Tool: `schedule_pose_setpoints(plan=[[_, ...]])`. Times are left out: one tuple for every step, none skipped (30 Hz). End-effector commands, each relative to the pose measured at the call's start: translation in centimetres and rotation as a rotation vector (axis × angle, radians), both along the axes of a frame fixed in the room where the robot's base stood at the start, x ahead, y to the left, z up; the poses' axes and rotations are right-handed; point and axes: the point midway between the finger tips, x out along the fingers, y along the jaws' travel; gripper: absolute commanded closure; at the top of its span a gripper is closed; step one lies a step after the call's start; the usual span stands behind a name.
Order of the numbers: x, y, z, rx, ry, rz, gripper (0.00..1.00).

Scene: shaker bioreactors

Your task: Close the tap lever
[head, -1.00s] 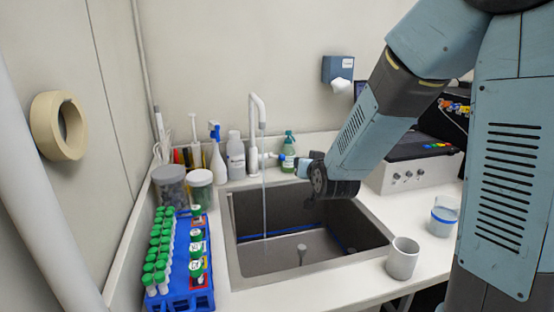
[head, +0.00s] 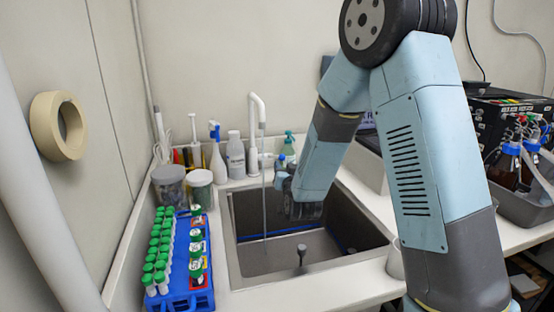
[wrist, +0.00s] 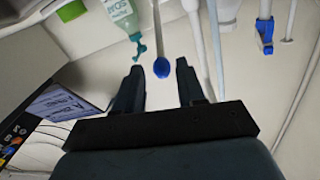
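The white tap (head: 254,130) stands at the back edge of the sink (head: 300,268). A thin stream of water (head: 264,190) falls from its spout into the basin. In the wrist view, a thin pale lever with a blue rounded tip (wrist: 161,68) points in between my fingers. My gripper (wrist: 160,66) is open, one finger on each side of the tip, with visible gaps on both sides. In the head view my gripper (head: 281,170) is near the tap's right side, small and partly hidden by my wrist, and the lever is hard to make out.
A green-topped bottle (head: 288,146) stands right of the tap. A white bottle (head: 235,155) and a blue-topped spray bottle (head: 216,150) stand left. A blue rack (head: 187,270) of green-capped tubes is left of the sink. A mug (head: 395,262) is partly hidden by my arm.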

Motion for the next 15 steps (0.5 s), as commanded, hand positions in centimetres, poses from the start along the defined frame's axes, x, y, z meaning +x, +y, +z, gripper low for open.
schedule_pose_setpoints(plan=[[1.0, 0.2, -0.1, 0.0, 0.0, 0.0, 0.61], [1.5, 0.3, 0.0, 0.0, 0.0, 0.0, 0.61], [2.2, 0.5, 0.0, 0.0, 0.0, 0.0, 0.61], [2.7, 0.6, 0.0, 0.0, -0.001, 0.0, 0.61], [3.2, 0.7, 0.0, 0.0, 0.0, 0.0, 0.61], [3.9, 0.8, 0.0, 0.0, 0.0, 0.0, 0.61], [4.3, 0.9, 0.0, 0.0, 0.0, 0.0, 0.61], [4.8, 1.0, 0.0, 0.0, 0.0, 0.0, 0.61], [5.4, 1.1, 0.0, -0.001, -0.001, 0.0, 0.61], [5.7, 1.2, 0.0, -0.001, 0.0, 0.0, 0.61], [6.1, 1.3, 0.0, -0.001, 0.001, 0.0, 0.61], [6.5, 1.4, 0.0, -0.001, 0.0, 0.0, 0.61], [6.8, 1.4, -0.1, -0.001, 0.001, 0.0, 0.61], [7.1, 1.5, 0.0, -0.001, 0.0, 0.0, 0.61], [7.4, 1.6, 0.0, -0.001, 0.0, 0.0, 0.61]])
